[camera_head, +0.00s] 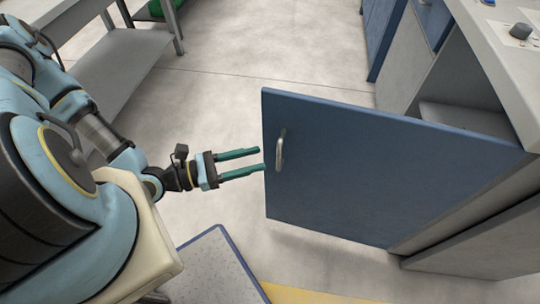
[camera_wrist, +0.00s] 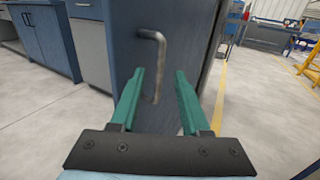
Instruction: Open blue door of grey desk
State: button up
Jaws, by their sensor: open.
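The blue door (camera_head: 350,170) of the grey desk (camera_head: 505,60) stands swung wide open, its free edge toward my gripper. A metal handle (camera_head: 280,150) is fixed upright near that free edge. My gripper (camera_head: 262,159) is open, with its two green fingers pointing at the door just left of the handle. In the wrist view the handle (camera_wrist: 154,62) shows between and beyond the fingertips, and the fingers do not close on it. Whether a fingertip touches the door I cannot tell. Inside the desk, a shelf (camera_head: 460,117) shows behind the door.
A grey table (camera_head: 120,60) stands at the upper left. Another blue-fronted cabinet (camera_head: 383,35) is at the back. A blue-edged grey platform (camera_head: 215,268) lies below my gripper, near a yellow floor strip (camera_head: 310,295). Bare floor (camera_head: 230,70) is clear behind my gripper.

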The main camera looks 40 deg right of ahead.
jog(key=v, duration=0.4)
dwell(0.5)
jog(key=w+a+r+m+g+y+p, duration=0.2)
jog(key=w+a+r+m+y, duration=0.4)
jog(key=a+r+m+y, duration=0.5)
jog(key=w+a+r+m+t+y+p, duration=0.1)
jog(key=w+a+r+m+t+y, duration=0.3)
jog(key=w+a+r+t, duration=0.5)
jog(key=w+r+y, duration=0.2)
jog(key=w+r, duration=0.1)
jog(key=w, duration=0.1)
jog(key=shift+a+r+m, duration=0.3)
jog(key=shift+a, duration=0.1)
